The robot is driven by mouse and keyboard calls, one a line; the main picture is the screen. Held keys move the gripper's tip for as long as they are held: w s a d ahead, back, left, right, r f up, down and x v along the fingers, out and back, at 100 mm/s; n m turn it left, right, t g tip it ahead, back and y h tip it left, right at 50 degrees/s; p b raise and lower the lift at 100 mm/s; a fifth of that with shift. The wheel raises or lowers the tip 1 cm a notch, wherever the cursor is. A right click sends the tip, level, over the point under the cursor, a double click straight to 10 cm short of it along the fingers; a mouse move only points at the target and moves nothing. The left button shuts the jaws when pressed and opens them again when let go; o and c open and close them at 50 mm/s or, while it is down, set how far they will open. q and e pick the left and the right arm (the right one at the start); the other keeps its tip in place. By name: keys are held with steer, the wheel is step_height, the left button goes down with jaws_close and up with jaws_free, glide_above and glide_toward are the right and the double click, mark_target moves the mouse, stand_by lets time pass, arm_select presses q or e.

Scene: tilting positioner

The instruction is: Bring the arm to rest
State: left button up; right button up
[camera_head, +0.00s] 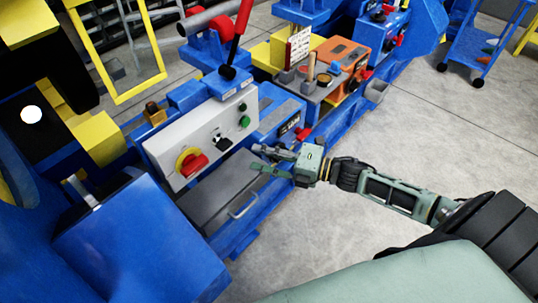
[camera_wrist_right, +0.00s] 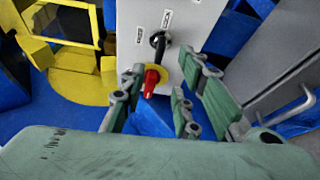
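My right arm (camera_head: 395,194) reaches in from the right in the head view. Its green gripper (camera_head: 262,160) is in front of the grey control panel (camera_head: 178,150), near the panel's lower right edge. The fingers are spread apart with nothing between them. In the right wrist view the open fingers (camera_wrist_right: 155,105) frame the panel, and a red knob on a yellow plate (camera_wrist_right: 152,80) shows between them, farther off. A black switch (camera_wrist_right: 160,42) is above the knob. My left gripper is not in view.
A grey drawer with a handle (camera_head: 242,205) lies below the panel. A red lever (camera_head: 240,35) stands above it. A blue box (camera_head: 140,245) is at the lower left. A tool tray (camera_head: 310,85) and blue machines line the back. The floor (camera_head: 440,130) at right is clear.

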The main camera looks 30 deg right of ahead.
steer(key=shift+v, duration=0.9)
steer(key=d+f+m+h, duration=0.6)
steer(key=f+m, duration=0.2)
steer(key=f, duration=0.5)
steer(key=s+d+f+m+g+h+p, duration=0.15)
steer(key=s+f+m, duration=0.25)
steer(key=f, duration=0.4)
steer(key=s+d+f+m+g+h+b, duration=0.1)
steer(key=s+d+f+m+h, duration=0.25)
steer(key=f, duration=0.55)
steer(key=s+a+f+m+g, duration=0.2)
steer(key=s+f+m, duration=0.1)
steer(key=s+f, duration=0.4)
steer(key=s+a+f+m+g, duration=0.25)
steer(key=s+f, duration=0.25)
steer(key=s, duration=0.4)
steer(key=s+a+f+m+g, duration=0.2)
steer(key=s+a+f, duration=0.1)
steer(key=s, duration=0.6)
steer(key=s+a+f+m+g+p, duration=0.1)
steer(key=s+a+f+m+g, duration=0.1)
steer(key=s+a, duration=0.3)
steer(key=s+f+g, duration=0.1)
steer(key=s, duration=0.3)
steer(key=shift+s+a+f+h, duration=0.25)
steer(key=shift+s+h, duration=0.05)
steer(key=shift+s, duration=0.05)
steer(key=shift+c, duration=0.5)
